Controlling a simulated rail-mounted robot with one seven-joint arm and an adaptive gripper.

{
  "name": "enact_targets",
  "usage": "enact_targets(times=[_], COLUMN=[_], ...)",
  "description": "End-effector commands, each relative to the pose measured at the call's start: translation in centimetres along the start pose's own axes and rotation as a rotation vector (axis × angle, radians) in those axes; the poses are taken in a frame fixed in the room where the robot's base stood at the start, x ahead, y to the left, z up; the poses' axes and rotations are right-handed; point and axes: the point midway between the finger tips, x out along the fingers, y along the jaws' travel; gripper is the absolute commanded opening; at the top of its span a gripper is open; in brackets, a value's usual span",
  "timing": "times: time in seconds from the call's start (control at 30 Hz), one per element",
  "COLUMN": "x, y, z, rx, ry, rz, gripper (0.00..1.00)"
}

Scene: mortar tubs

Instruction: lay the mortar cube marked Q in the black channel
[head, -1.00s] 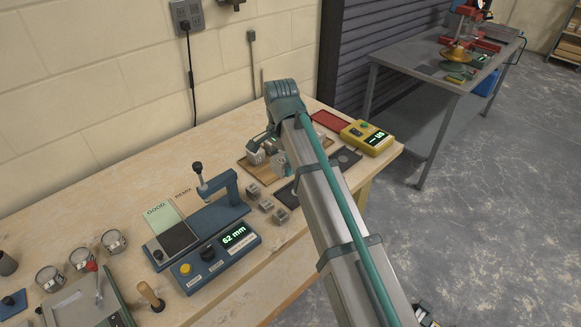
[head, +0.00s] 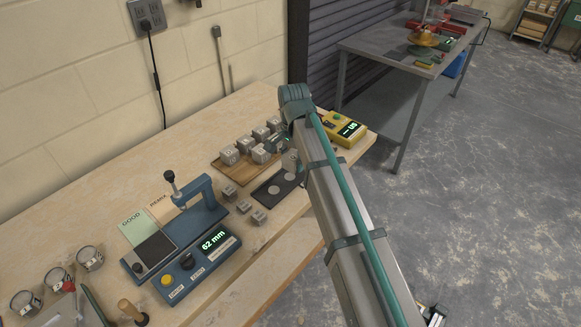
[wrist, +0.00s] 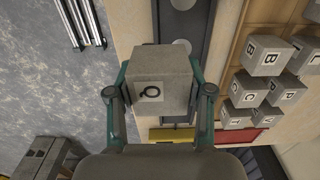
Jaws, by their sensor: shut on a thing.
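The mortar cube marked Q (wrist: 162,78) is grey, with its letter on a pale label facing the wrist camera. My gripper (wrist: 158,88) is shut on it, one finger on each side. In the head view the held cube (head: 291,160) is partly hidden by my arm, beside the black channel. The black channel (head: 264,196) is a long dark strip with pale round spots, running partly behind my arm. In the wrist view the channel (wrist: 183,24) lies below and beyond the cube, which covers part of it. I cannot tell the cube's exact height above it.
A wooden tray (head: 238,175) holding several lettered cubes lies beside the channel. Several small cubes (head: 243,206) sit in front of it. A blue gauge reading 62 mm (head: 200,262) stands left, a yellow meter (head: 345,129) right. The bench edge is close to my arm.

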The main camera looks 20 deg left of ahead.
Motion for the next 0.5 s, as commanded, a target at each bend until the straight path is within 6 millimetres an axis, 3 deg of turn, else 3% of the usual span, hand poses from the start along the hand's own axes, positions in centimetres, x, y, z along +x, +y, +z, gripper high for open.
enact_targets(times=[0.2, 0.5], x=[3.4, 5.0], y=[-2.2, -3.2], z=[-1.7, -2.4], rx=[0.0, 0.0], ry=[-0.002, -0.001], rz=[0.003, 0.002], gripper=[0.05, 0.05])
